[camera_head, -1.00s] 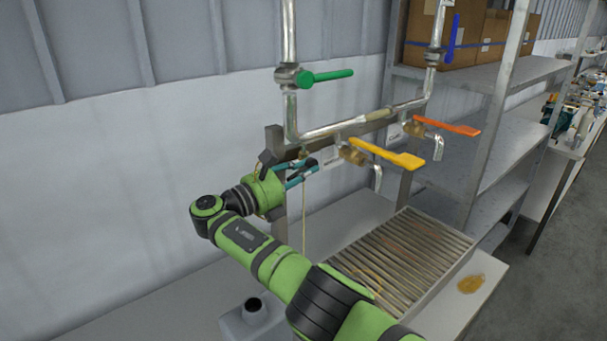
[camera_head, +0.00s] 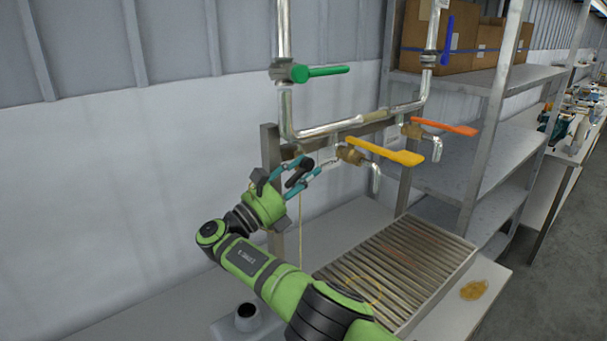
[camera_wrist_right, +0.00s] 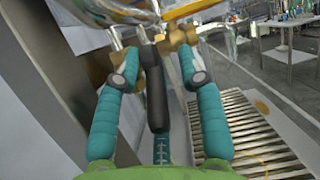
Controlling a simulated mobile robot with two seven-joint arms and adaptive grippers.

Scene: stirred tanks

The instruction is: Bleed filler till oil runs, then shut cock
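My right gripper (camera_head: 307,166) has its teal fingers spread on either side of a small black handle (camera_head: 299,173), below the brass fitting under the pipe. The handle also shows between the fingers in the right wrist view (camera_wrist_right: 155,90); I cannot tell whether either finger touches it. A thin yellowish strand (camera_head: 301,235), looking like running oil, hangs straight down beside my gripper toward the bench. The yellow lever (camera_head: 385,151) and orange lever (camera_head: 445,127) sit on brass valves with bent spouts. A green lever (camera_head: 320,71) is on the left riser, a blue one (camera_head: 446,42) on the right. My left gripper is out of view.
A slatted drain tray (camera_head: 405,265) lies under the spouts, with an amber puddle (camera_head: 474,290) to its right. A grey container with a dark opening (camera_head: 247,312) stands at the front. Metal shelving (camera_head: 490,110) limits room on the right.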

